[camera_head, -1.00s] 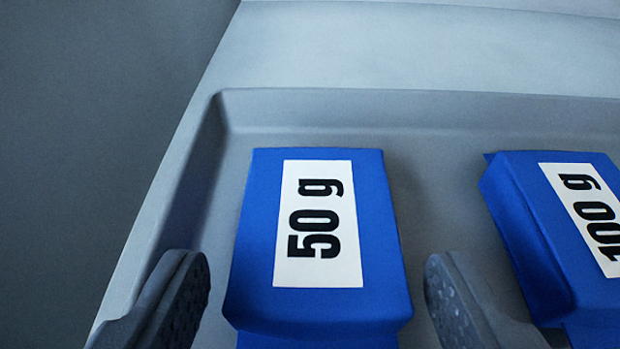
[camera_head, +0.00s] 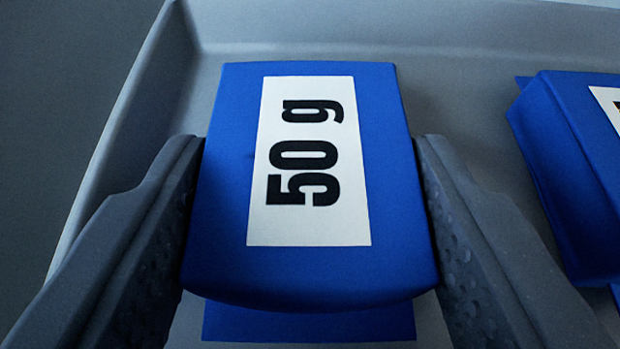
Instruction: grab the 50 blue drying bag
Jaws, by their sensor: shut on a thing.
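The blue drying bag (camera_head: 400,215) has a white label reading "50 g" and lies in a grey tray (camera_head: 400,22). My gripper (camera_head: 310,175) has one dark finger on each side of the bag, and both fingers press against its sides. It is shut on the bag. The bag's underside is hidden, and a blue flap shows below its near edge. I cannot tell whether the bag is lifted off the tray floor.
A second blue bag (camera_head: 575,170) lies to the right, partly cut off by the picture's edge, with a gap between it and my right finger. The tray's raised walls run along the left and the back.

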